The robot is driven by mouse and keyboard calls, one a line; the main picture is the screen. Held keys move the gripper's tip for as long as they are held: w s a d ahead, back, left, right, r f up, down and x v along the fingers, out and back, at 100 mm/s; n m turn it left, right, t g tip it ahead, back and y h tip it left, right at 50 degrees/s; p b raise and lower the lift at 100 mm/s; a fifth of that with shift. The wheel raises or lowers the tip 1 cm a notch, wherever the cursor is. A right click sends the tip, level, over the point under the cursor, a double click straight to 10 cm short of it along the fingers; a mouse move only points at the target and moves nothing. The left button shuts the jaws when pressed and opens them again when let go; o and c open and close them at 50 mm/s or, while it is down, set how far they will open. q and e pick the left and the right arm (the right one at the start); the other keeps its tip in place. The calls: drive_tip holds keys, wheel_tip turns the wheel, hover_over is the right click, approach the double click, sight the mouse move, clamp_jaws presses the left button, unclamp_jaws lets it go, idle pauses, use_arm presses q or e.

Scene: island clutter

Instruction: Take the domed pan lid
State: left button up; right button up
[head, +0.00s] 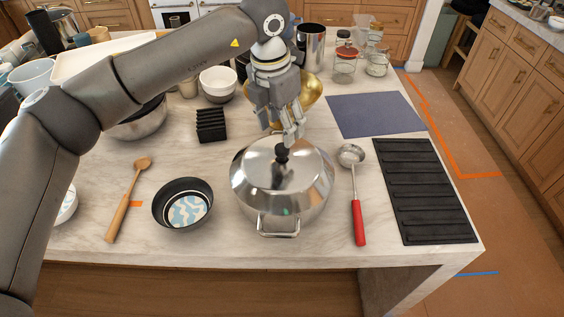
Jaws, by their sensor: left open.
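The domed pan lid (262,168) is shiny metal with a black knob (281,154) on top. It sits on a large silver pot (280,213) with a front loop handle, near the middle of the island. My left gripper (291,137) points down just above and behind the knob, with its fingers apart. From this view I cannot tell whether a fingertip touches the knob. My right gripper is not in view.
A small black pan (182,204) and a wooden spoon (128,200) lie left of the pot. A red-handled ladle (358,215) and a black ribbed mat (424,190) lie to the right. A blue mat (375,115) lies behind; bowls and jars crowd the back.

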sight(282, 147)
use_arm(q)
drive_tip(key=shift+s+f+p, duration=0.15)
drive_tip(key=shift+f+p, duration=0.4)
drive_tip(key=shift+f, duration=0.05)
wheel_tip(282, 147, down, 3)
drive_tip(key=shift+s+f+p, duration=0.1)
drive_tip(key=shift+f+p, duration=0.1)
drive_tip(key=shift+p, duration=0.7)
drive_tip(key=shift+f, duration=0.45)
drive_tip(key=shift+d, duration=0.1)
drive_tip(key=shift+c, duration=0.2)
clamp_jaws()
drive_tip(key=shift+r, duration=0.1)
